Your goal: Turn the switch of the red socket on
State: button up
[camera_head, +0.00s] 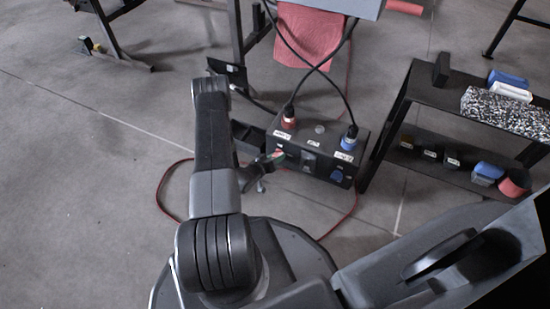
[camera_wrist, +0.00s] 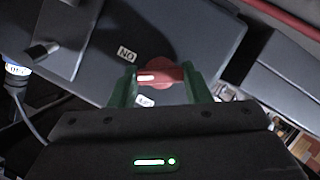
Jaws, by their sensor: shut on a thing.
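The red socket (camera_head: 289,122) with a plug in it sits on top of a dark power box (camera_head: 320,134) on the floor. The wrist view shows the red switch (camera_wrist: 155,76), a knob with a bar handle and a white mark, on the face of the box (camera_wrist: 190,30). The bar lies roughly level in that picture. My gripper (camera_wrist: 160,82) has its two green fingers on either side of the bar, shut on it. In the head view my gripper (camera_head: 274,158) is at the left of the box's front.
A blue socket (camera_head: 349,138) with a plug is on the box's right. A black shelf (camera_head: 440,105) with several items stands at the right. Black cables cross above the box, and a red cable (camera_head: 165,180) loops on the floor.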

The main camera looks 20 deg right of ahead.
jog(key=m+t+y, duration=0.1)
jog(key=m, duration=0.1)
jog(key=m+t+y, duration=0.1)
jog(key=m, duration=0.1)
jog(key=shift+s+d, duration=0.1)
jog(key=shift+s, duration=0.05)
dwell(0.4)
jog(key=shift+m, duration=0.3)
jog(key=o, duration=1)
jog(key=shift+r, duration=0.1)
